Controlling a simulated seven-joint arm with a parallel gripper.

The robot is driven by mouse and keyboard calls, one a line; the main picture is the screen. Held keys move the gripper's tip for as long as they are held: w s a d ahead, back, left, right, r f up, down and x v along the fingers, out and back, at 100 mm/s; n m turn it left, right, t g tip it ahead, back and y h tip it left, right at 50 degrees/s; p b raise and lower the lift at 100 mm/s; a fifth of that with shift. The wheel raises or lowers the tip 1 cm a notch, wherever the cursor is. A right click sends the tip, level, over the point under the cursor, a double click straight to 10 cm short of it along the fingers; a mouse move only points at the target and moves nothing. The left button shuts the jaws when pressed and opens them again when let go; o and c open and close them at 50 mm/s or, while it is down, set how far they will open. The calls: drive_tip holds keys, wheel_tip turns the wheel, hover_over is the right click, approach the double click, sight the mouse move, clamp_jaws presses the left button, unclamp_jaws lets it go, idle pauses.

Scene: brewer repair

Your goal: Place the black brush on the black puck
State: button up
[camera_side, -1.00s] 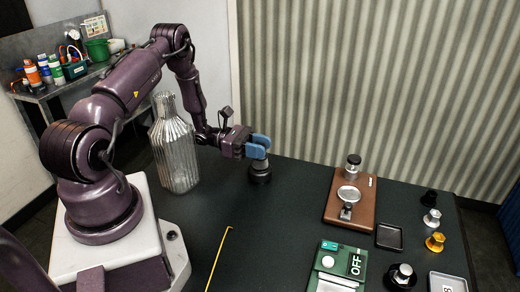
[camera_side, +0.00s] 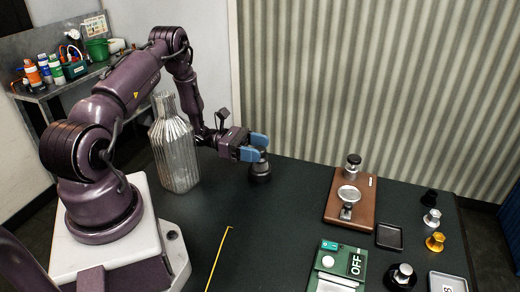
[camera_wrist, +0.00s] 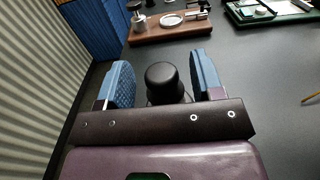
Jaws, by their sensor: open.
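A dark upright piece with a rounded black top, apparently the black brush (camera_wrist: 163,80), stands between my blue fingertips in the wrist view. In the side view its upper part is mostly hidden by the fingers. Below them a round black base, apparently the black puck (camera_side: 260,175), sits on the dark table, with the upright piece above it. I cannot tell exactly where one ends and the other begins. My gripper (camera_side: 254,147) is open, its fingers on either side of the piece; gaps show on both sides in the wrist view (camera_wrist: 165,85).
A clear ribbed bottle (camera_side: 175,145) stands close to my arm. A brown board (camera_side: 350,215) with metal parts, a black tray (camera_side: 389,236), a green device (camera_side: 341,268) and several small knobs occupy the right side. A yellow rod (camera_side: 219,257) lies at the front. The table's middle is clear.

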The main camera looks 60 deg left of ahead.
drive_tip(key=shift+v, duration=1)
drive_tip(key=d+r+m+g, duration=0.3)
drive_tip(key=d+r, duration=0.1)
drive_tip(key=r, duration=0.3)
drive_tip(key=d+r+m+g, duration=0.3)
drive_tip(key=d+r+m, duration=0.1)
drive_tip(key=r, duration=0.3)
drive_tip(key=s+d+r+m+y, duration=0.5)
drive_tip(key=s+r+m+y, duration=0.1)
drive_tip(key=m, duration=0.4)
drive_tip(key=s+d+r+m+g+y, duration=0.1)
drive_tip(key=s+d+r+m+y, duration=0.5)
drive_tip(key=s+m, duration=0.3)
drive_tip(key=shift+r+m+y, duration=0.4)
drive_tip(key=shift+r+m, duration=0.1)
drive_tip(key=shift+r, duration=0.35)
